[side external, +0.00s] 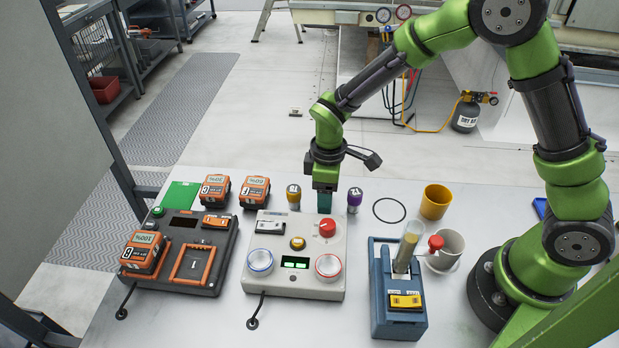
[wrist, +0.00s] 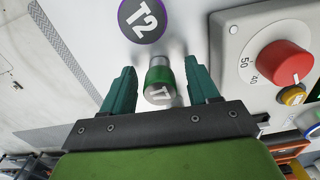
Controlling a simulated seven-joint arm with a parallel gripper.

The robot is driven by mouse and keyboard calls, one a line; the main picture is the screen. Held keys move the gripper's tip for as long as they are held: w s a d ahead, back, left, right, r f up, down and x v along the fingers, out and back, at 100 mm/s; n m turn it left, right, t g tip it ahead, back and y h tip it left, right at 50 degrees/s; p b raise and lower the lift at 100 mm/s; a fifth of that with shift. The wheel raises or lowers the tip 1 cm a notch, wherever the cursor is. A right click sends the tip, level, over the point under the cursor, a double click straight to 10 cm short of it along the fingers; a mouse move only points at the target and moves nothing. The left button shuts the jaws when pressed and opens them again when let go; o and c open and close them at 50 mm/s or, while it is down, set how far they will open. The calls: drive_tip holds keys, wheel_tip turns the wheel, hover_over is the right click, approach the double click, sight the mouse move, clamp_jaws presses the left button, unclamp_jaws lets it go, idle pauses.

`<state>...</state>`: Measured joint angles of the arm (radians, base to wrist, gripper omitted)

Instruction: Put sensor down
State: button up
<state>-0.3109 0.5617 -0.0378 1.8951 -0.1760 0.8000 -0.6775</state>
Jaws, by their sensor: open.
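My gripper (side external: 324,202) is low over the table behind the grey control box. In the wrist view its two teal fingers (wrist: 160,72) are apart, with a gap on each side of a green sensor (wrist: 158,76). A yellow-capped sensor (side external: 293,197) stands to the left.
The grey control box (side external: 335,249) with a red knob (side external: 327,228) is close in front of my gripper. Orange batteries (side external: 214,190) and a dark charger (side external: 205,262) are left. A blue holder (side external: 382,302), white mug (side external: 450,244), yellow cup (side external: 435,203) and black ring (side external: 389,201) are right.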

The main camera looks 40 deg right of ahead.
wheel_tip(320, 180, up, 16)
drive_tip(key=s+d+r+m+t+y, duration=0.1)
drive_tip(key=s+d+r+m+t, duration=0.2)
drive_tip(key=s, duration=0.4)
drive_tip(key=s+d+r+m+t+y, duration=0.1)
drive_tip(key=s+d+r+m+t, duration=0.2)
drive_tip(key=s+m, duration=0.4)
drive_tip(key=shift+s+d+r+m+t, duration=0.3)
drive_tip(key=shift+d+r+m, duration=0.4)
drive_tip(key=shift+d+r, duration=0.15)
drive_tip(key=shift+o, duration=0.4)
drive_tip(key=shift+s+d+f+m+t, duration=0.1)
drive_tip(key=shift+s+f+m+t, duration=0.05)
drive_tip(key=shift+s+m+t, duration=0.2)
